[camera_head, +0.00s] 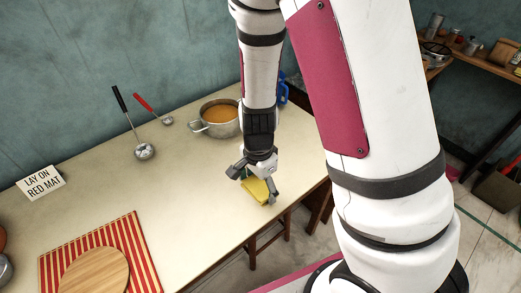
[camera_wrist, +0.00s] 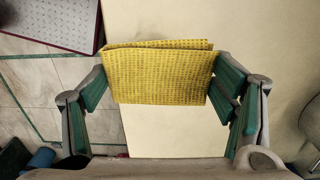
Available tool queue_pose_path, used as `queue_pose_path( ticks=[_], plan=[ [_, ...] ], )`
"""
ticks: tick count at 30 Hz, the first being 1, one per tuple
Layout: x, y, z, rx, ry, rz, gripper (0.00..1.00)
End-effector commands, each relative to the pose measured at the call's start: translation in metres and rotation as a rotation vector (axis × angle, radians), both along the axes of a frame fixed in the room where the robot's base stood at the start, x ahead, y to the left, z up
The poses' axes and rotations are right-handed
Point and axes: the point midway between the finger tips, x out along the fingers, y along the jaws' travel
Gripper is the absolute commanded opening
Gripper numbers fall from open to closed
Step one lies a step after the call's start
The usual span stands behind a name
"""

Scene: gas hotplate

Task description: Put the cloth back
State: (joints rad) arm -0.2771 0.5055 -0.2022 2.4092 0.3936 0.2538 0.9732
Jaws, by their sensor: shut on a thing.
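A folded yellow cloth (camera_wrist: 160,75) with a dotted texture lies between the green finger pads of my gripper (camera_wrist: 160,90) in the wrist view. The fingers are shut on its left and right ends. In the head view, the cloth (camera_head: 256,190) shows below my gripper (camera_head: 258,184), near the front right edge of the table (camera_head: 200,200). I cannot tell whether the cloth touches the table top.
A pot of orange soup (camera_head: 220,117) stands behind my gripper. Two ladles, one black-handled (camera_head: 144,151) and one red-handled (camera_head: 166,119), lie at the back. A red striped mat (camera_head: 140,240) with a wooden board (camera_head: 95,272) and a "LAY ON RED MAT" sign (camera_head: 41,183) are at left. The middle is clear.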

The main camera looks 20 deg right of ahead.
Motion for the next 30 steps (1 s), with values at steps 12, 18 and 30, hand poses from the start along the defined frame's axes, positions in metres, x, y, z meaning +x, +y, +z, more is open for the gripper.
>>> queue_pose_path(
  ticks=[12, 18, 30],
  plan=[
    [0.085, -0.018, -0.009, -0.002, -0.003, -0.001, 0.38],
    [0.129, -0.028, -0.013, -0.002, -0.003, -0.001, 0.38],
    [0.153, -0.033, -0.027, -0.001, 0.003, -0.001, 0.38]
  ],
)
